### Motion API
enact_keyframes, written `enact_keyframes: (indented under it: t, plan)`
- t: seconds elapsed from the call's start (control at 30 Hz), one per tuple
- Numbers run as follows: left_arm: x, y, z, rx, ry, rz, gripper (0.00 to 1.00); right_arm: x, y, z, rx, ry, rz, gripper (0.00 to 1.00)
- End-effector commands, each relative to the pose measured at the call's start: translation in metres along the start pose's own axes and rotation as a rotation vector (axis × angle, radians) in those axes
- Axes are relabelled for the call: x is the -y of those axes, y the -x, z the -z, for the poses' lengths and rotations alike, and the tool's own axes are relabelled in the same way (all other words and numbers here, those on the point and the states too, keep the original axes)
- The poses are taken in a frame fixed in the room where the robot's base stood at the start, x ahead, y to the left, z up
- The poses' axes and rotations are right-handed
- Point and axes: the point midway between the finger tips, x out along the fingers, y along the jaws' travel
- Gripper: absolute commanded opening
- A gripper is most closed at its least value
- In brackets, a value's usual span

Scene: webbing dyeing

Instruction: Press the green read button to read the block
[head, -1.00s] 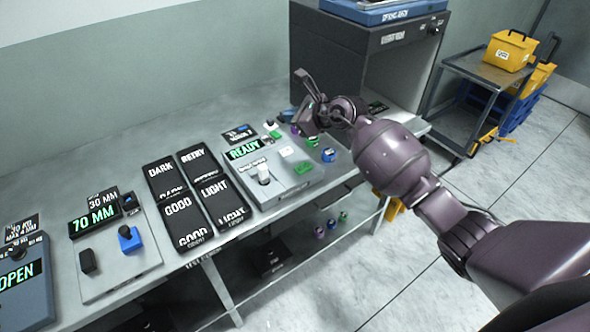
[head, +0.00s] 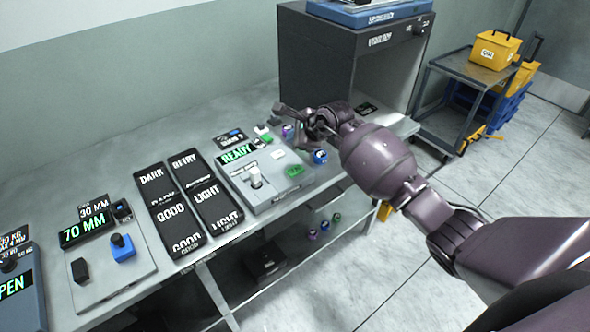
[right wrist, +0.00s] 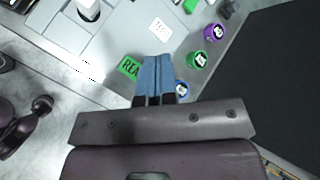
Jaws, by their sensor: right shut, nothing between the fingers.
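The green read button (head: 294,170) is on the right part of the grey reader unit (head: 268,202), whose display (head: 238,154) shows READY. In the right wrist view the button (right wrist: 130,67) shows part of its lettering, "REA". My right gripper (right wrist: 153,58) is shut and empty, its blue fingers just beside the button in that view. Whether they touch it I cannot tell. In the head view the gripper is over the far right side of the reader. A white upright piece (head: 255,178) stands on the reader; whether it is the block is unclear. My left gripper is not identifiable.
Small round blue (right wrist: 182,88), green (right wrist: 197,60) and purple (right wrist: 213,32) pieces lie close to my right fingers. Black label panels (head: 186,200) lie left of the reader. A dark cabinet (head: 310,60) stands behind.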

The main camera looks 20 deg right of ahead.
Motion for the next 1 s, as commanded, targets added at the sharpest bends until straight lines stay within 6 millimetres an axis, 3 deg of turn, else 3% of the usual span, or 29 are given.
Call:
enact_keyframes:
  t: [0.7,1.0]
  plan:
    - [-0.003,-0.025,-0.016,-0.033,-0.005,-0.002,0.43,-0.039,-0.053,0.040,-0.001,0.000,0.000,0.00]
    - [-0.004,-0.029,-0.018,-0.034,-0.006,-0.003,0.43,-0.043,-0.059,0.043,0.001,-0.001,0.000,0.00]
